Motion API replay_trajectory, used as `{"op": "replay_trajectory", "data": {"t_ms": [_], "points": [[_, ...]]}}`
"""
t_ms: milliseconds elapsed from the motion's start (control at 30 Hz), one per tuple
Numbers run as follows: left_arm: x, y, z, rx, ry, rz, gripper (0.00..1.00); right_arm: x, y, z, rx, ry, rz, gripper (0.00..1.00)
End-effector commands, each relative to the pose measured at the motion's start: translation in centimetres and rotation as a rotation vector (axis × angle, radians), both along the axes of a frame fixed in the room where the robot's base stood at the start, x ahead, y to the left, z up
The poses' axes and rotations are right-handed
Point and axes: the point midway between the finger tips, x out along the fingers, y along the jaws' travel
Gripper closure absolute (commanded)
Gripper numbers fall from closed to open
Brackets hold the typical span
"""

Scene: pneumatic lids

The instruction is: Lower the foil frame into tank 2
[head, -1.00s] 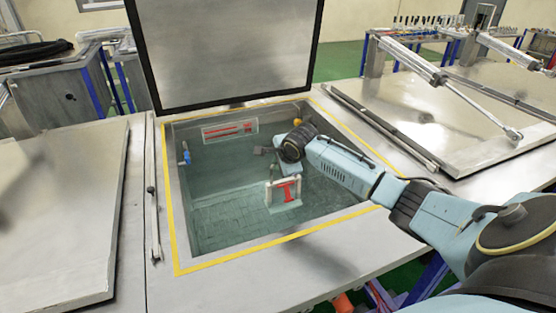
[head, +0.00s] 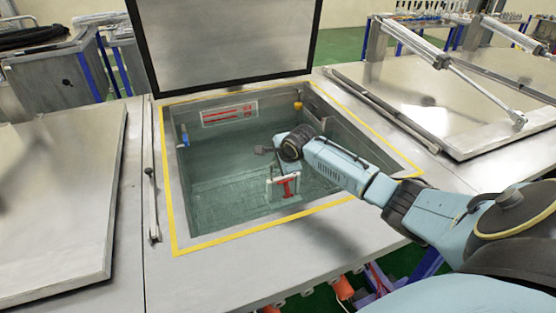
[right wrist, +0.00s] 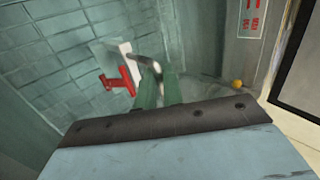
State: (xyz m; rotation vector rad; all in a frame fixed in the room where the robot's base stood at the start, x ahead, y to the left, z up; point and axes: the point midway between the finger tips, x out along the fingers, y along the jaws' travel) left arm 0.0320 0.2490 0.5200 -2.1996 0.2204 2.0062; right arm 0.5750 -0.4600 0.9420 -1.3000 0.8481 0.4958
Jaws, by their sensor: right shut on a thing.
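The foil frame (head: 286,188) is a small white frame with a red piece in it. My right gripper (head: 282,171) is shut on it and holds it upright inside the open tank's mouth. In the right wrist view the green fingers (right wrist: 158,90) close at the frame's handle, with the red piece (right wrist: 122,80) beyond them. The open tank (head: 225,165), bordered in yellow, has greenish tiled walls and floor. I cannot read a tank number, nor tell whether the frame touches liquid. My left gripper is not in view.
The tank's grey lid (head: 225,45) stands raised at the back. A closed lid (head: 60,200) lies at left, and another (head: 470,90) with a pneumatic cylinder (head: 415,45) at right. A blue fitting (head: 183,136) and an orange knob (head: 298,105) sit at the tank walls.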

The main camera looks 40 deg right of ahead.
Motion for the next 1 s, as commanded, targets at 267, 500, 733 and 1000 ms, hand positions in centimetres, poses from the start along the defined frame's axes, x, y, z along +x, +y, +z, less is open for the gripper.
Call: {"op": "replay_trajectory", "data": {"t_ms": [267,500,733,1000], "points": [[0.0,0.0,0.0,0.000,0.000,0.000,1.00,0.0,0.0,0.1,-0.001,-0.003,0.000,1.00],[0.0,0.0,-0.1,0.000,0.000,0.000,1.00,0.1,0.0,-0.1,-0.001,-0.002,0.000,1.00],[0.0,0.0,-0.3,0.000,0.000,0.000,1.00,0.1,0.0,-0.6,0.000,-0.002,0.001,1.00],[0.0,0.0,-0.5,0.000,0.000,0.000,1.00,0.1,0.0,-1.1,0.000,-0.003,0.001,1.00]]}}
